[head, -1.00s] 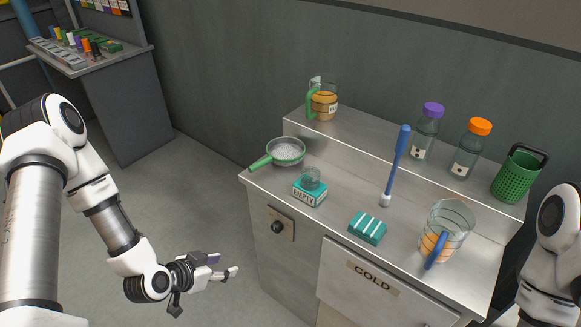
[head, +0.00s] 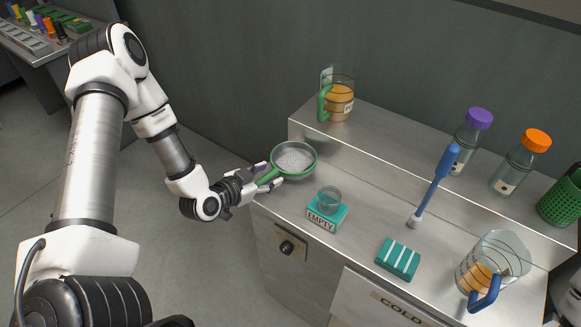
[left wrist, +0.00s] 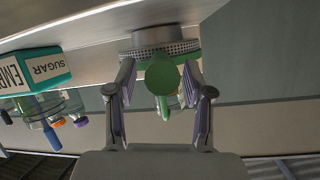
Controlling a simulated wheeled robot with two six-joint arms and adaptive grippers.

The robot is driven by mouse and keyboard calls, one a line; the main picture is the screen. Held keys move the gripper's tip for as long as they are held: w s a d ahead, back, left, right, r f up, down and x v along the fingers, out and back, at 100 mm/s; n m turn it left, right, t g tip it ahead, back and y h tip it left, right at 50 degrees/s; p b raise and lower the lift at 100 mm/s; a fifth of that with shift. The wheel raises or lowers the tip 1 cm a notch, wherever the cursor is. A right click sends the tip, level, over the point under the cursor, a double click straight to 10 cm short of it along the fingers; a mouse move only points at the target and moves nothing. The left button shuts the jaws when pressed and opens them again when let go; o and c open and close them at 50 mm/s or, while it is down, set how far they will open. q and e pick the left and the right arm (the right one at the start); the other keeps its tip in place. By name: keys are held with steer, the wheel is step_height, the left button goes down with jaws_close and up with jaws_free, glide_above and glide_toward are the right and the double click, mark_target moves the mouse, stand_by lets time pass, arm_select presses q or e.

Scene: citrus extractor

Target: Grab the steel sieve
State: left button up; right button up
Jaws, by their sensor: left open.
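The steel sieve (head: 295,158) has a round mesh bowl, a green rim and a green handle, and lies at the left end of the steel counter. My left gripper (head: 272,178) is at the sieve's handle, with its fingers on either side of it. In the left wrist view, the green handle end (left wrist: 160,74) shows between the two open fingers (left wrist: 160,100), and the sieve's mesh (left wrist: 180,47) is beyond. The fingers look apart from the handle. My right gripper is out of view.
A teal box marked EMPTY (head: 326,218) with a small glass on it stands close right of the sieve. A jug with a green handle (head: 338,100) is on the raised shelf behind. A striped teal block (head: 398,259), a blue-handled tool (head: 436,188) and a jug (head: 494,265) are farther right.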

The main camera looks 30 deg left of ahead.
arm_select(q)
steer(key=shift+x, duration=0.95)
steer(key=shift+s, duration=0.1)
jaws_close()
